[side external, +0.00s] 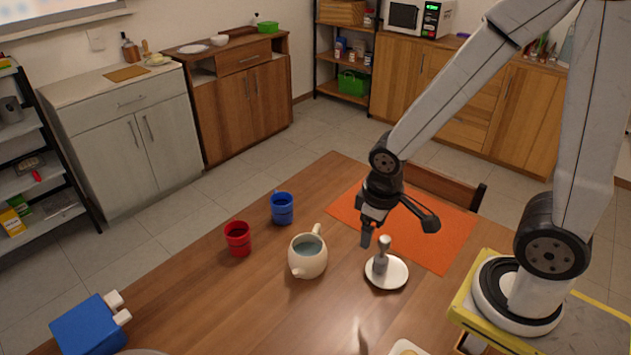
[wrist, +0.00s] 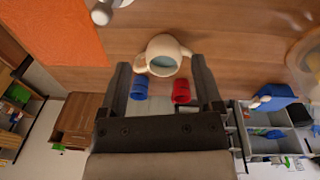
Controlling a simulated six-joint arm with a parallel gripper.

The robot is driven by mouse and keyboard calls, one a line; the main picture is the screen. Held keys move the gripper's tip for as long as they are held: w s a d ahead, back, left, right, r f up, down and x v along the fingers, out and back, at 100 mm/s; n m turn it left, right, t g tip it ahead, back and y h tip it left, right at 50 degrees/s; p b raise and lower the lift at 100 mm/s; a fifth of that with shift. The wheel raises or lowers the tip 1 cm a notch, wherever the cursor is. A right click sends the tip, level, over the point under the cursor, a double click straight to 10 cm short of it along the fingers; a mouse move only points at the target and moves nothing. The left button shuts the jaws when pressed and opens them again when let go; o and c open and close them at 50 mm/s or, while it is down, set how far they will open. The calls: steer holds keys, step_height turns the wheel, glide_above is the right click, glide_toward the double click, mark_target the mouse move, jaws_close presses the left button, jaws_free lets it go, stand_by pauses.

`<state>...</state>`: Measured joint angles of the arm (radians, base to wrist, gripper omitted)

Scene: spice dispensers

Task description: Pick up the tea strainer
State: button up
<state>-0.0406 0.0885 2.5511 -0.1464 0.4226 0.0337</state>
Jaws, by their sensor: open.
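What looks like the tea strainer (side external: 380,263) is a small grey upright piece with a pale rounded top, standing on a white saucer (side external: 398,275) in the side view. My gripper (side external: 369,236) is open and empty. In the side view it hangs just above and left of the strainer; contact cannot be told. In the wrist view the two fingers (wrist: 161,64) are spread apart, with nothing held between them. A pale rounded piece (wrist: 101,13), perhaps the strainer's top, shows at the upper left there, outside the fingers.
A cream teapot (side external: 307,257) with liquid stands left of the saucer. A blue cup (side external: 282,209) and a red cup (side external: 238,239) stand beyond it. An orange mat (side external: 440,240) lies behind my gripper. A blue box (side external: 88,327) is at the front left. Bare table (side external: 215,300) lies between.

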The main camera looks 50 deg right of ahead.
steer(key=s+d+f+n+g+h, duration=0.1)
steer(key=s+f+n+g+h, duration=0.1)
steer(key=s+f+n+g, duration=0.15)
steer(key=n+t+h, duration=0.9)
steer(key=n+t, duration=0.1)
steer(key=n, duration=0.9)
glide_toward(384, 246)
steer(key=shift+g, duration=0.25)
steer(key=shift+x, duration=2.75)
steer(key=shift+w, duration=0.15)
steer(key=shift+x, duration=1.25)
steer(key=shift+d, duration=0.1)
